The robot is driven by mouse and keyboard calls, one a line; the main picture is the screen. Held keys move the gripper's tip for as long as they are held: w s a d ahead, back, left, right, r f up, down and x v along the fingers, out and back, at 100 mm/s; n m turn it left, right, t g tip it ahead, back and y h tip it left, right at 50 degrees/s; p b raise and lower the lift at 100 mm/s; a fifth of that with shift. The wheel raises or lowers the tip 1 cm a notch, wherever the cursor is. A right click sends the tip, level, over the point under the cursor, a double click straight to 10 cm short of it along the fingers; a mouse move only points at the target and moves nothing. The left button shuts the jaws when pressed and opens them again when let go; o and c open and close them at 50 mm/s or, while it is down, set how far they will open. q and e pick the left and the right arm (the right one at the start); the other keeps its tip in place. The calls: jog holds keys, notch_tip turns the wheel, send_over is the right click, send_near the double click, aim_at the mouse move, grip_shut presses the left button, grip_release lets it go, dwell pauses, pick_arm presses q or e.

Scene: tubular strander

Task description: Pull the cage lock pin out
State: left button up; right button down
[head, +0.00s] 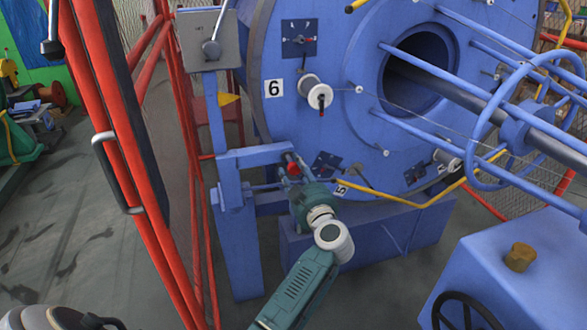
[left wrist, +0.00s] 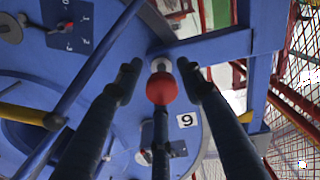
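The cage lock pin shows as a round red knob (head: 293,169) on a blue bracket (head: 255,158) beside the big blue cage. In the left wrist view the red knob (left wrist: 161,88) sits at the end of a short grey shaft (left wrist: 161,65) by the bracket. My left gripper (head: 297,183) is right at the knob. Its two dark fingers (left wrist: 160,78) stand on either side of the knob, with narrow gaps showing. A dark bar (left wrist: 160,140) runs up below the knob. The fingers look open; I see no clear contact. My right gripper is not in view.
The blue cage face (head: 335,130) carries bobbins, a number 6 plate and long blue rods. A red fence frame (head: 120,150) stands at the left. A blue box (head: 520,260) with a handwheel is at the lower right. A yellow bar (head: 420,200) crosses near the gripper.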

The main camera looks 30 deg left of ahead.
pick_arm(q)
jog(key=shift+r, duration=0.15)
jog(key=v, duration=0.7)
jog(key=shift+s+d, duration=0.2)
jog(key=shift+d, duration=0.05)
dwell(0.3)
